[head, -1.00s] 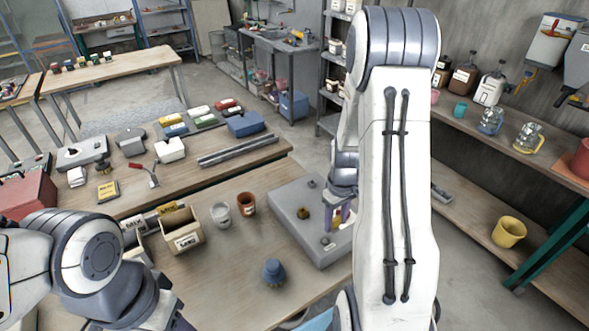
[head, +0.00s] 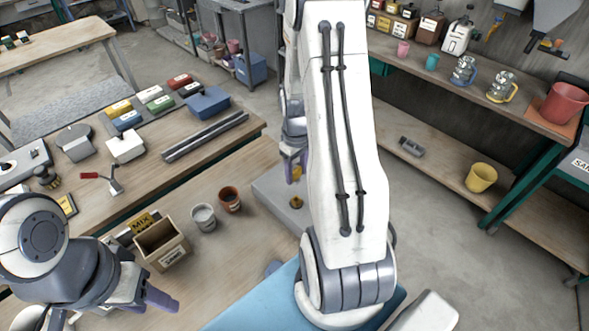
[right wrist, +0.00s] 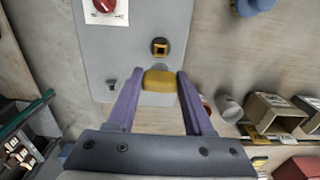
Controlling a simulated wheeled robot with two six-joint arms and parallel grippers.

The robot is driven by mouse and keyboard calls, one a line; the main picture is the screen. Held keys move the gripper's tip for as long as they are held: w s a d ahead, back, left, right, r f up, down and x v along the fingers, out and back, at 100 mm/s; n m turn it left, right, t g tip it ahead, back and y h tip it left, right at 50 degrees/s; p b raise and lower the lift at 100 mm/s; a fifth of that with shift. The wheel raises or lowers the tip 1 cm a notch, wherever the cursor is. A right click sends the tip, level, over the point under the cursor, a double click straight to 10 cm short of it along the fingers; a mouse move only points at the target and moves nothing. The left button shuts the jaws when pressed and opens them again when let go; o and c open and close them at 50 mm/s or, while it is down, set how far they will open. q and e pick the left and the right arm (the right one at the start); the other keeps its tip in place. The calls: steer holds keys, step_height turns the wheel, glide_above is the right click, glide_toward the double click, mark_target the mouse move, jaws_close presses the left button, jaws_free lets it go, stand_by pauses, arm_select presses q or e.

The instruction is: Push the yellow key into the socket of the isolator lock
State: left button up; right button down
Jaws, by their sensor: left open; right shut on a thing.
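The yellow key (right wrist: 160,80) is between the two purple fingers of my right gripper (right wrist: 161,84), which is shut on it. It also shows as a small yellow spot in the head view (head: 297,172). The socket (right wrist: 160,47), a dark ring with a yellow-edged opening, is on the grey isolator lock (right wrist: 125,50). In the right wrist view the key appears apart from the socket and directly below it. In the head view the lock (head: 268,192) is partly hidden by my right arm. My left gripper (head: 150,298) is open and empty at the lower left.
A red knob (right wrist: 104,5) on a white plate and a small peg (right wrist: 111,85) are on the lock. A grey pot (head: 203,217), a brown pot (head: 229,199) and an open cardboard box (head: 162,243) stand left of it. The bench between is clear.

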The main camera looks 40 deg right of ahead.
mark_target(297, 180)
steer(key=shift+s, duration=0.2)
step_height(297, 180, down, 5)
steer(key=b, duration=0.4)
steer(key=shift+f, duration=0.4)
stand_by(1.3)
steer(key=shift+f+b, duration=1.2)
steer(key=shift+f, duration=0.35)
steer(key=shift+c, duration=1)
jaws_free()
step_height(297, 180, up, 11)
steer(key=shift+f+b, duration=0.2)
steer(key=shift+b, duration=0.7)
